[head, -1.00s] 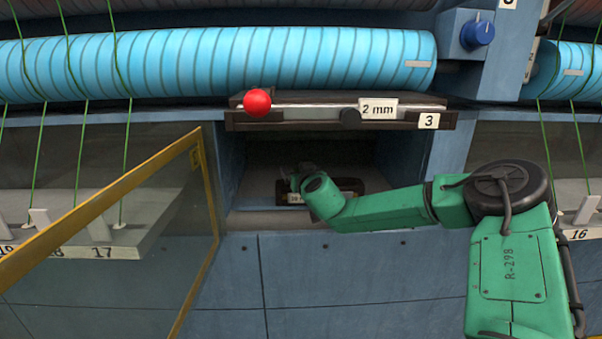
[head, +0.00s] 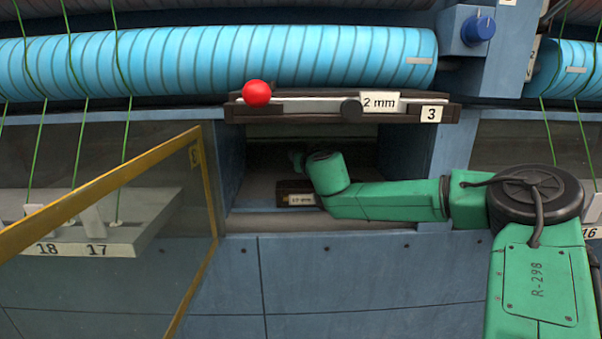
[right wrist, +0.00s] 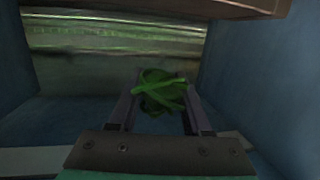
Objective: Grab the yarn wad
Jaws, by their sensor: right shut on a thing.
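The yarn wad (right wrist: 162,92) is a green, tangled bundle in the right wrist view. It sits between the two fingers of my right gripper (right wrist: 160,100), which is shut on it. In the head view my green right arm reaches into the open recess, and its wrist (head: 325,170) hides the fingers and the wad. My left gripper is not in view.
A dark block with a small label (head: 296,198) lies on the recess floor near its front. A yellow-framed glass door (head: 207,190) stands open at left. Blue walls flank the recess.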

